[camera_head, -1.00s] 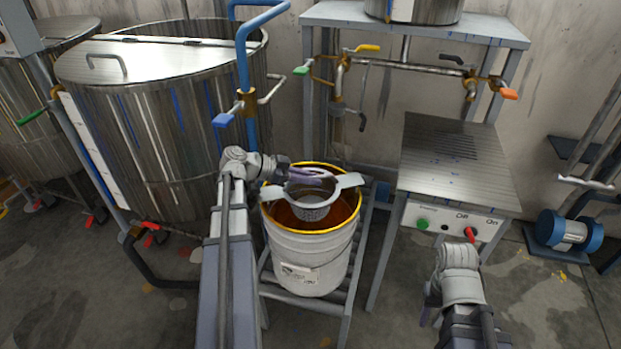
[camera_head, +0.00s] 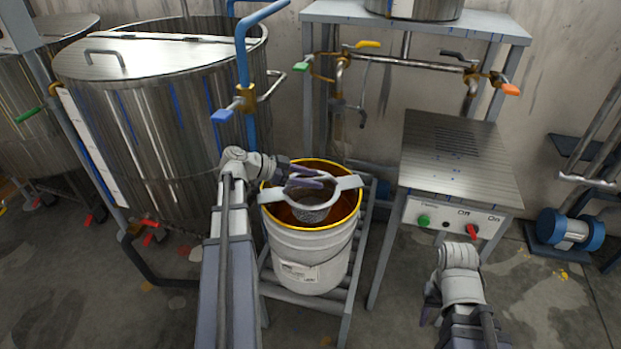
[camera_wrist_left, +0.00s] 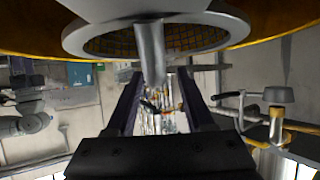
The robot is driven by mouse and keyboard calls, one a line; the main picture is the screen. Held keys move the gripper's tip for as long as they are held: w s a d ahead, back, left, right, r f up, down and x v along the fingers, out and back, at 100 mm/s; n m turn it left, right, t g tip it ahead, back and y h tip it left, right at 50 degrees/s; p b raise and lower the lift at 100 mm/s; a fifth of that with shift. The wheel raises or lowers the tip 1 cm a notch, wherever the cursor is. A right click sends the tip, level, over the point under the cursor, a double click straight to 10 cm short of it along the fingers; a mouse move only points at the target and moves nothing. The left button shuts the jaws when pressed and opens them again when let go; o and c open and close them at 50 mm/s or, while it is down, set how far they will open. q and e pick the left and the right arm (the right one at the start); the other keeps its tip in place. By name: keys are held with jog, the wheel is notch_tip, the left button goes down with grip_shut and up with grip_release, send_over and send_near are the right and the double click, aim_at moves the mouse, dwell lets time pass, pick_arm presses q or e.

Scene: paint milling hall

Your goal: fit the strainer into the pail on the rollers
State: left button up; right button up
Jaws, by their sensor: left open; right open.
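The grey strainer (camera_head: 312,215), a mesh cup with a ring and two flat ears, sits in the mouth of the white pail (camera_head: 312,262). Its ears reach across the pail's yellow rim at left and right; whether both touch it is not clear. The pail stands on the roller stand (camera_head: 357,262). My left gripper (camera_head: 318,182) is open over the back of the strainer. In the left wrist view a strainer bar (camera_wrist_left: 150,55) points toward the gap between my open fingers (camera_wrist_left: 160,85). My right gripper (camera_head: 428,308) is open and empty, low at the right, partly hidden by its wrist.
A large steel tank (camera_head: 165,140) stands left of the pail, with a blue pipe (camera_head: 243,60) between. A steel bench with a switch panel (camera_head: 450,218) is to the right. Valves and pipes (camera_head: 410,62) run behind. A blue motor (camera_head: 568,230) is at the far right.

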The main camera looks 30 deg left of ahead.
pick_arm(q)
jog(key=p+v, duration=0.3)
jog(key=v, duration=0.3)
jog(key=shift+a+r, duration=0.1)
jog(key=shift+r, duration=0.1)
jog(key=shift+s+a+r, duration=0.2)
jog(key=shift+s+a, duration=0.3)
jog(key=shift+s, duration=0.05)
